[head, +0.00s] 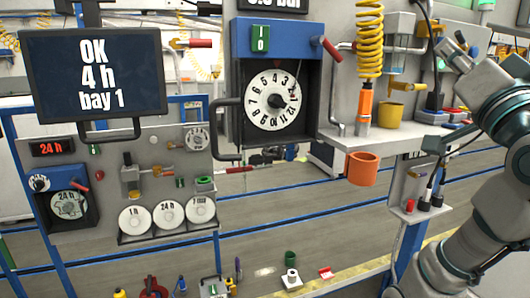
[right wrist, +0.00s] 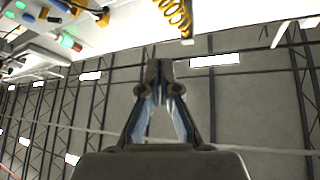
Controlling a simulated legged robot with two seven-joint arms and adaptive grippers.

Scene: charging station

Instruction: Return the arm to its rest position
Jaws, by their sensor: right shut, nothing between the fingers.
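My right arm (head: 485,190) comes in from the lower right of the head view and bends up at the right edge. My right gripper (head: 455,48) is raised at the upper right, in front of the shelf area. In the right wrist view my right gripper (right wrist: 160,78) has its fingertips together, with nothing seen between them. It points toward open space with a grey surface and dark framework behind. My left gripper is not in view.
A panel with a round dial (head: 270,100) stands at the centre, beside a screen (head: 95,75) reading "OK 4 h bay 1". A yellow coiled hose (head: 369,40), a yellow cup (head: 390,115) and an orange cup (head: 362,168) are left of my right arm.

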